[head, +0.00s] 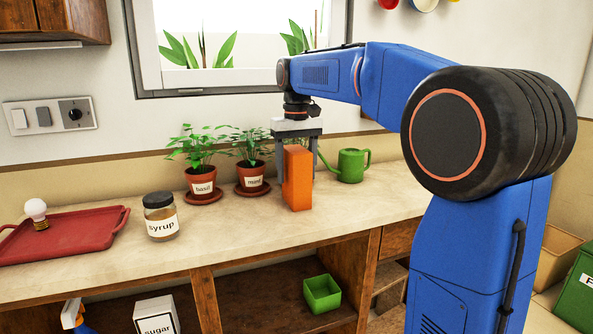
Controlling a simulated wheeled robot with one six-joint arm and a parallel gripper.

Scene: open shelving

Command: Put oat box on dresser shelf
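An orange box (298,192) stands upright on the countertop (245,232); no label shows on its visible sides, so I cannot read whether it is the oat box. My gripper (297,176) points straight down over it, with one finger on the left of the box and one on the right. The fingers are spread wide, at the outer ends of the gripper's crossbar, and look open. Whether either finger touches the box is hard to tell. Below the counter is an open wooden shelf (258,303); I cannot tell whether it is the dresser shelf.
Potted basil (202,182) and mint (250,178) stand left of the box, a green watering can (349,166) to its right. A syrup jar (160,216) and red tray (70,238) are further left. Below are a green bin (321,294) and sugar box (157,318).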

